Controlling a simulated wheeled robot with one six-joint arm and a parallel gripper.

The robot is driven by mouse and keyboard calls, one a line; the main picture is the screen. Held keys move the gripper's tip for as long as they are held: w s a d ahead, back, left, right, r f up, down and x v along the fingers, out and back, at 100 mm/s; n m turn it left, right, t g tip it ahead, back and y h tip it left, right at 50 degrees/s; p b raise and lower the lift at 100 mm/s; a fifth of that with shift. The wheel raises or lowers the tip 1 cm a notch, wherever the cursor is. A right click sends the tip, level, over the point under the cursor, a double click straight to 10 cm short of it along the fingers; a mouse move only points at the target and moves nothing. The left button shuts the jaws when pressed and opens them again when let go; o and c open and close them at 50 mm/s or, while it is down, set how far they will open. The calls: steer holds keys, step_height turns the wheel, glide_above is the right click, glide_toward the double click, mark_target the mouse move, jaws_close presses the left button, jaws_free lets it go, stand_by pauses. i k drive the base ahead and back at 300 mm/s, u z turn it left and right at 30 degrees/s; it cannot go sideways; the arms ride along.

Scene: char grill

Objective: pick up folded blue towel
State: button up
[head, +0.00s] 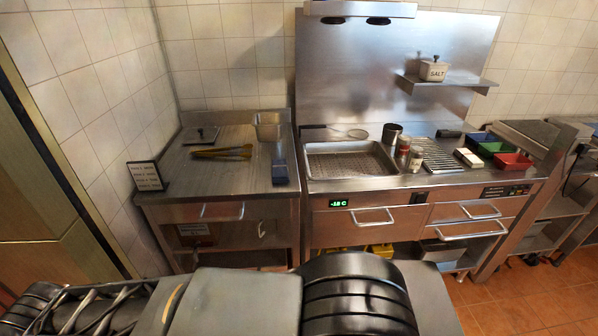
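A small, dark blue folded item, which looks like the folded blue towel (280,173), lies near the right edge of the left steel table (228,177) in the head view. It is long and narrow and points away from me. Nothing covers it. My gripper is not in view; only large dark and grey parts of my own arm or body fill the bottom of the picture, well in front of the table and apart from the towel.
Yellow tongs (222,152) and a steel pan (269,126) share the left table, with a small black sign (146,176) at its left edge. The grill counter stands to the right, holding a basin (349,160), dark cup (391,134) and red tray (513,161). Bare tabletop lies left of the towel.

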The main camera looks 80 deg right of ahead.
mark_target(279, 173)
steer(key=z, duration=2.75)
